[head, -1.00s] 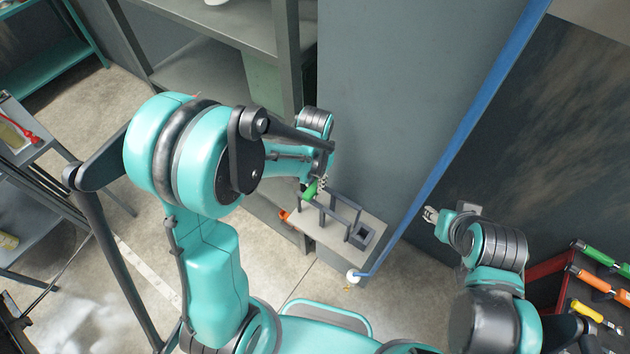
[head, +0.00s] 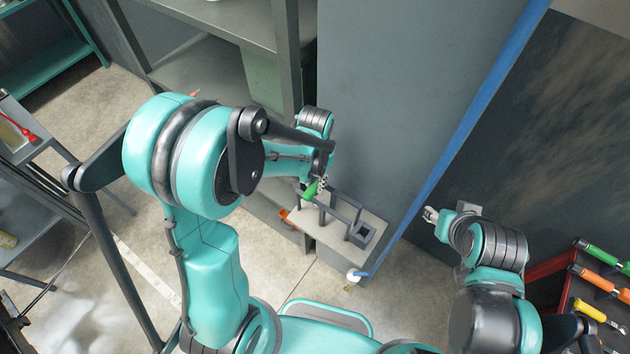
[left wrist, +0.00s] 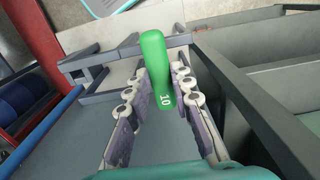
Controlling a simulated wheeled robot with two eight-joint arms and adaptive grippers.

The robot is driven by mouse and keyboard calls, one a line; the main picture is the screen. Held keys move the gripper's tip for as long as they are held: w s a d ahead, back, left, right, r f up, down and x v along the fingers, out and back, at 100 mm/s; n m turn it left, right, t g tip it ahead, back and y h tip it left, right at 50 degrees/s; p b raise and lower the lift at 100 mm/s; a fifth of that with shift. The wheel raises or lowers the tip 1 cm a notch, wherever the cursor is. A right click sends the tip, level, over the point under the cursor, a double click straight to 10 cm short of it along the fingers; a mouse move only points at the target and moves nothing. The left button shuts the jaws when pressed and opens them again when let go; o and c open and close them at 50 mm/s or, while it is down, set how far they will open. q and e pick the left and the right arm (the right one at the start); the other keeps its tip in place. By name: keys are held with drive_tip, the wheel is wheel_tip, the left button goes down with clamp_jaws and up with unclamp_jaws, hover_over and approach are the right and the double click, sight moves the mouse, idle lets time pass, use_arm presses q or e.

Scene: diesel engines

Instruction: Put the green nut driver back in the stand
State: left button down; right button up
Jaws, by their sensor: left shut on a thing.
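The green nut driver (head: 310,190) is in my left gripper (head: 322,180), at the back left end of the stand. In the left wrist view its green handle (left wrist: 158,60), marked 10, lies between the two fingers (left wrist: 160,95), which are shut on it. The driver's shaft is hidden. The stand (head: 345,209) is a grey frame of bars with a square holder at its right end, on a light ledge. Its bars also show in the left wrist view (left wrist: 88,58). I cannot tell whether the driver sits in a slot. My right gripper (head: 430,214) is away to the right, apart from the stand.
A tall grey panel (head: 400,90) stands right behind the ledge (head: 325,232), with a blue edge strip (head: 465,135). An orange item (head: 284,214) is at the ledge's left edge. Green, orange and yellow handled tools (head: 590,280) sit at the far right. Shelves (head: 200,75) stand at the back left.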

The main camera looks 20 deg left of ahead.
sight(315, 185)
use_arm(q)
drive_tip(key=shift+f, duration=0.1)
drive_tip(key=c, duration=0.9)
unclamp_jaws()
drive_tip(key=shift+r+p, duration=1.1)
drive_tip(key=shift+r, duration=0.7)
wheel_tip(315, 185, up, 6)
drive_tip(key=p, duration=0.4)
